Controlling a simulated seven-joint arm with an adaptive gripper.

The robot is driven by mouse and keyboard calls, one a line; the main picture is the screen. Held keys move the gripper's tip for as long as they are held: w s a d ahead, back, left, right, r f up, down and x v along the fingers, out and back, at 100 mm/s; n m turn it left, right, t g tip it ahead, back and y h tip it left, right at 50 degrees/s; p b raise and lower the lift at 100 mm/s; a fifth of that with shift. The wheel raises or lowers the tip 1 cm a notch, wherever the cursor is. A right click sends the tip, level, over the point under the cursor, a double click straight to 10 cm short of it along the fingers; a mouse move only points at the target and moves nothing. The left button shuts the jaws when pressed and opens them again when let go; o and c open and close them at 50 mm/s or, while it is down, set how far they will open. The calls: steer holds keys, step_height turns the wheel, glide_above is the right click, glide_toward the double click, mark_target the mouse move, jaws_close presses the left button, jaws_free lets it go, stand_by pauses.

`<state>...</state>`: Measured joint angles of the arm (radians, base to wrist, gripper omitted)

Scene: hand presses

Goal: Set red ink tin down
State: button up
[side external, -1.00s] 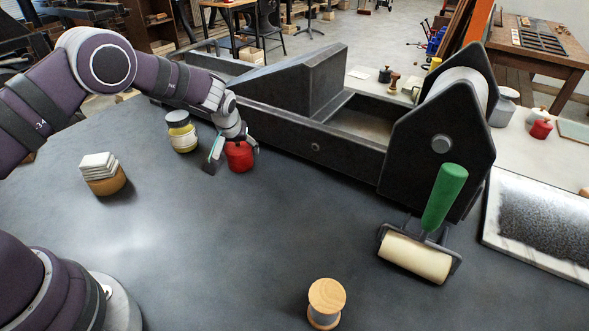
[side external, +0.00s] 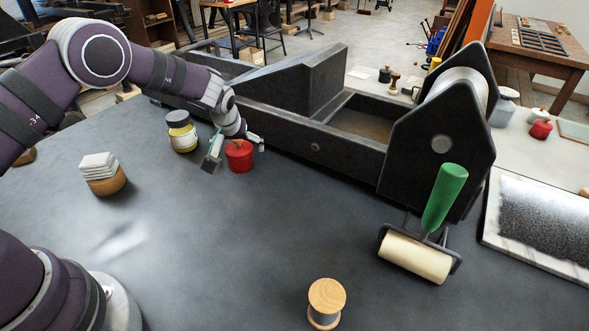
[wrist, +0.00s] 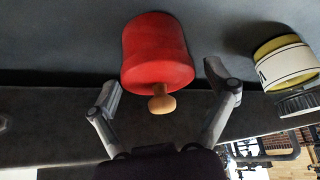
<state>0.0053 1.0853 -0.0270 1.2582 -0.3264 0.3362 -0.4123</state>
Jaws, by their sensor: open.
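The red ink tin (side external: 239,156) stands upright on the dark table, close to the long side of the press. It has a small knob on its lid, which shows wooden in the wrist view, where the tin (wrist: 157,52) is at the top centre. My gripper (side external: 236,146) is open around or just behind the tin in the side view. In the wrist view my gripper's fingers (wrist: 163,95) are spread wide on either side of the knob end, with a visible gap to the tin on both sides.
The black press (side external: 300,135) blocks the far side. The middle table is clear.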

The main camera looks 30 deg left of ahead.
steer(key=s+d+r+m+h, duration=0.1)
steer(key=s+d+r+m, duration=0.1)
steer(key=s+r, duration=0.6)
steer(key=s+d+r+m+h, duration=0.1)
steer(key=s+d+r, duration=0.1)
steer(key=s+r, duration=0.6)
steer(key=s+d+r+m+h, duration=0.1)
steer(key=s+d+r+m, duration=0.1)
steer(key=s, duration=0.6)
steer(key=shift+r+m+t, duration=0.3)
steer(key=shift+m, duration=0.5)
